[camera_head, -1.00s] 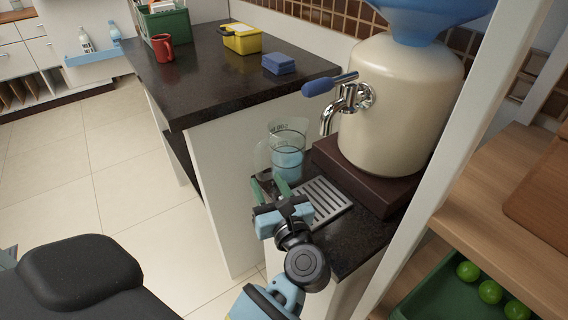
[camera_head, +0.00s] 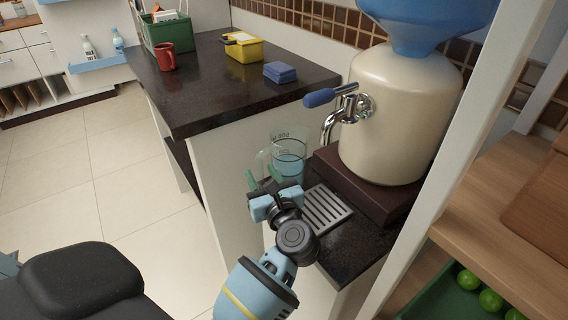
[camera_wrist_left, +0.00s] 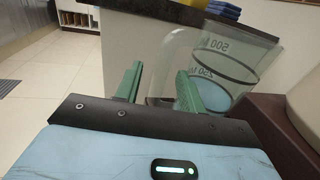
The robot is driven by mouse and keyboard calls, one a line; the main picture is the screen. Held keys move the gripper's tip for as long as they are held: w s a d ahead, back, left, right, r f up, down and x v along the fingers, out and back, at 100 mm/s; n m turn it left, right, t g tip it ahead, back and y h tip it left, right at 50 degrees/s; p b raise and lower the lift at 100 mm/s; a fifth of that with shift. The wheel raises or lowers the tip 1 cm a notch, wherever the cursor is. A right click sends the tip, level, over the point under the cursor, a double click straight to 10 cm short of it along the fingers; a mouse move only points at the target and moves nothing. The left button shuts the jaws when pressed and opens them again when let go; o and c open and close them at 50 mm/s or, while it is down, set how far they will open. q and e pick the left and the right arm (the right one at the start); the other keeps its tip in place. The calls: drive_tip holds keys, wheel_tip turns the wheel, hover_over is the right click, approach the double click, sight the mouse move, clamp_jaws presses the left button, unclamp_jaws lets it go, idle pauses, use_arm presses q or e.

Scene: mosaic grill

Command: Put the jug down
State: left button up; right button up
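The jug (camera_head: 291,165) is clear, with a handle, dark measuring marks and bluish liquid inside. It stands upright on the dark lower counter beside the drip tray, and its base is partly hidden. My left gripper (camera_head: 264,178) is in front of the jug on its handle side, with green fingers apart. In the left wrist view the open fingers (camera_wrist_left: 158,86) have a clear gap, and the jug (camera_wrist_left: 230,68) is to the right, with its handle showing behind the gap. I cannot tell whether a finger touches the handle. My right gripper is out of view.
A cream dispenser (camera_head: 395,120) with a metal tap (camera_head: 335,125) stands right of the jug on a dark block (camera_head: 365,190). The drip tray (camera_head: 327,210) is in front. The higher counter (camera_head: 205,90) holds a red mug (camera_head: 165,55), yellow box (camera_head: 243,46) and blue sponges (camera_head: 280,72).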

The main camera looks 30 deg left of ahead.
use_arm(q)
drive_tip(key=shift+x, duration=1)
clamp_jaws()
